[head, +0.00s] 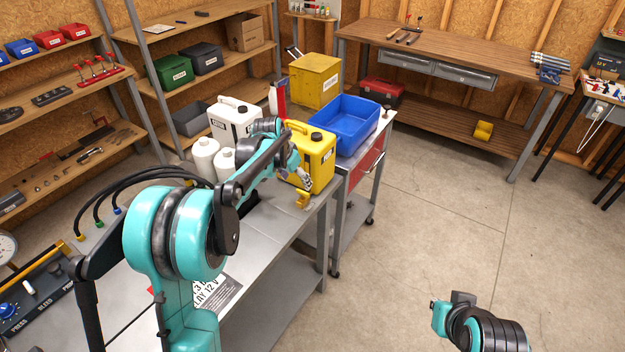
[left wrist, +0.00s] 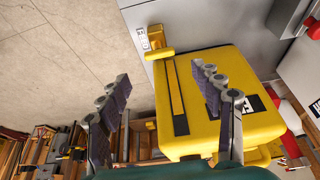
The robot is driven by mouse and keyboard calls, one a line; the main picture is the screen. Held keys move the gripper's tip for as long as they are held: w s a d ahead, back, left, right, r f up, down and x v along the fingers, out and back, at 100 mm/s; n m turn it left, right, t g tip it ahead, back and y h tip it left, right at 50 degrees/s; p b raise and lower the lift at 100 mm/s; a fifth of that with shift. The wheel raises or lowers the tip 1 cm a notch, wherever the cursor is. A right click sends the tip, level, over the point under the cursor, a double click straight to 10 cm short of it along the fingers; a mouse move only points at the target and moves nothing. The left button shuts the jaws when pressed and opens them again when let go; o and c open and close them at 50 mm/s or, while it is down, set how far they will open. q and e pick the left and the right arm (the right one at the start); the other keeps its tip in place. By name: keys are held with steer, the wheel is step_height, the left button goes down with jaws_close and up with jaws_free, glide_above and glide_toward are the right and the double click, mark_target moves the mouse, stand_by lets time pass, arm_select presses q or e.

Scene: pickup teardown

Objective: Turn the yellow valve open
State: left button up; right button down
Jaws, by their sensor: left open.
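The yellow valve (head: 302,199) is a small handle near the front right edge of the grey metal bench (head: 276,232). In the left wrist view the valve (left wrist: 157,45) lies beyond the fingertips, roughly ahead of the gap between them, with a small white label beside it. My left gripper (head: 299,176) is just behind the valve, in front of the yellow jug. In the left wrist view its fingers (left wrist: 159,78) are spread wide with nothing gripped. Part of my right arm shows at lower right in the head view; its gripper is not visible.
A yellow jug (head: 318,160) stands close behind the valve; it fills much of the left wrist view (left wrist: 250,70). White bottles (head: 205,158) and a white jug (head: 230,122) stand left of it. A blue bin (head: 350,124) is behind right.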

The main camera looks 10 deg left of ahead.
mark_target(302, 192)
arm_select(q)
steer(key=b+x, duration=0.2)
steer(key=x, duration=0.5)
steer(key=shift+f, duration=0.25)
steer(key=c, duration=1.2)
